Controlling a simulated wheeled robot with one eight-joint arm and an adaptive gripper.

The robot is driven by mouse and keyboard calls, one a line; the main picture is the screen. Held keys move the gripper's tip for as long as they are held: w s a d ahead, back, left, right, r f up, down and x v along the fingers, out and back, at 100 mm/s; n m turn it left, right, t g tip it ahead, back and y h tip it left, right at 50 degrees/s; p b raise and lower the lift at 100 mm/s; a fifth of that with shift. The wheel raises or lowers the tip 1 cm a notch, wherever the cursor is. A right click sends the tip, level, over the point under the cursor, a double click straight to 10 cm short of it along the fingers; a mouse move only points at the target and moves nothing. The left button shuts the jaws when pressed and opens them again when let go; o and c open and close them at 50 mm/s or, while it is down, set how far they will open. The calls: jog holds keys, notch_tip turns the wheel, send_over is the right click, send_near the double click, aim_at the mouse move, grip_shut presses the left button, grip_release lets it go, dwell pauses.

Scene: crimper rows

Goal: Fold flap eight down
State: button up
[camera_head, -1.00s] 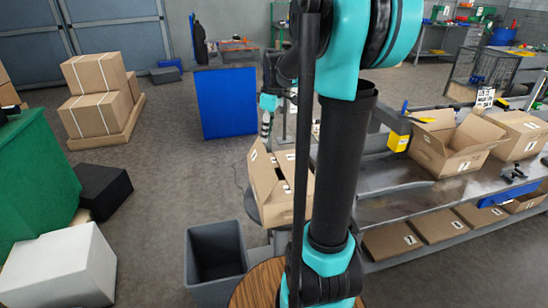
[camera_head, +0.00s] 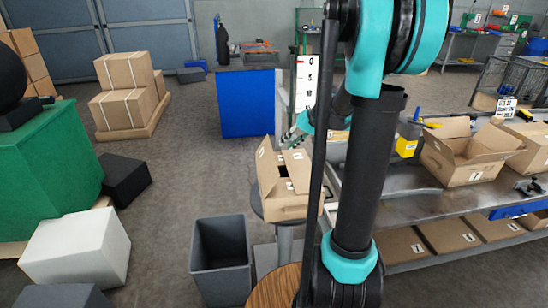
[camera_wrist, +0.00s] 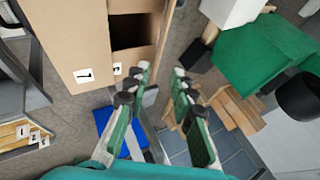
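An open cardboard box (camera_head: 286,207) sits on a round stool beside the workbench. My gripper (camera_head: 291,137) is just above and behind the box, partly hidden by my arm. In the wrist view the box (camera_wrist: 84,40) fills the upper left, with a dark opening and labels too small to match to flap eight. My gripper (camera_wrist: 160,88) has its green fingers spread apart. A cardboard flap edge (camera_wrist: 168,38) lies ahead between them; I see no contact.
A grey bin (camera_head: 221,258) stands left of the stool. The workbench (camera_head: 400,184) at right holds another open box (camera_head: 468,152). A blue cabinet (camera_head: 248,102) stands behind.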

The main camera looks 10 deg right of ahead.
aim_at(273, 155)
jog(key=x, duration=1)
jog(key=shift+w+a+f, duration=0.15)
jog(key=shift+w+f, duration=0.1)
grip_shut()
